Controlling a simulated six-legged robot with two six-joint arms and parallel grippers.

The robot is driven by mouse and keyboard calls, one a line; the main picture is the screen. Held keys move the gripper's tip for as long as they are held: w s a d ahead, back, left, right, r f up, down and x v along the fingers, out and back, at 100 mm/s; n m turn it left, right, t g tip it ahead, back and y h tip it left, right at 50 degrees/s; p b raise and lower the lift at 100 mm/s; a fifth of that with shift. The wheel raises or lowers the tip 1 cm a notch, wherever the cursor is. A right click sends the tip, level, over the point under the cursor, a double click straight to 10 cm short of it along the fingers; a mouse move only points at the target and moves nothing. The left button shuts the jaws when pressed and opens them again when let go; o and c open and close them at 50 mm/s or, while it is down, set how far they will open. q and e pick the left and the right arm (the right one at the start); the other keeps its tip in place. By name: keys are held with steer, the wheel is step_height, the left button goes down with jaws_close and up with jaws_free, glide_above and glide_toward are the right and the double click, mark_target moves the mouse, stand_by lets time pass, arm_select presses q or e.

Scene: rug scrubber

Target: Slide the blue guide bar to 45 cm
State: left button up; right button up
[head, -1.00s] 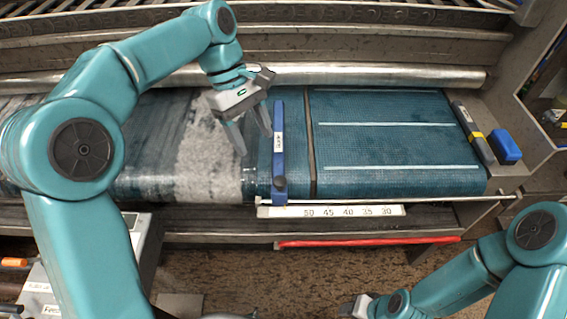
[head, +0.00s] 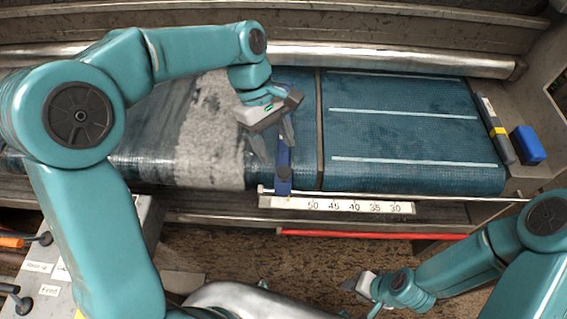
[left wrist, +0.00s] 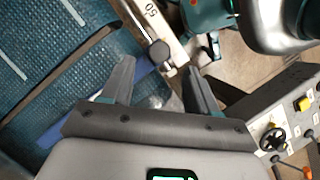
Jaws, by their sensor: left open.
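The blue guide bar (head: 283,180) lies across the teal belt, its near end just left of the 50 mark on the white scale (head: 335,206). My left gripper (head: 272,146) is open above the bar and hides its upper part. In the left wrist view, the blue bar (left wrist: 143,78) passes behind the left finger. A dark round knob (left wrist: 159,53) shows between and beyond the fingertips (left wrist: 160,72), close to the scale's 50 mark (left wrist: 153,13). Contact cannot be told. My right gripper (head: 359,284) is low in the head view, away from the bar; its jaw state is unclear.
A thin metal rod (head: 420,198) runs along the belt's front above the scale. A red bar (head: 375,235) lies below it. Grey fuzzy material (head: 210,130) covers the belt left of the bar. A blue block (head: 527,145) sits at the far right. A control box (left wrist: 270,125) stands nearby.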

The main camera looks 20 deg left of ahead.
mark_target(283, 171)
arm_select(q)
steer(key=x, duration=0.5)
steer(key=shift+d+f, duration=0.1)
steer(key=shift+f, duration=0.25)
steer(key=shift+s+d+f, duration=0.1)
steer(key=shift+s+f, duration=0.05)
steer(key=shift+f, duration=0.15)
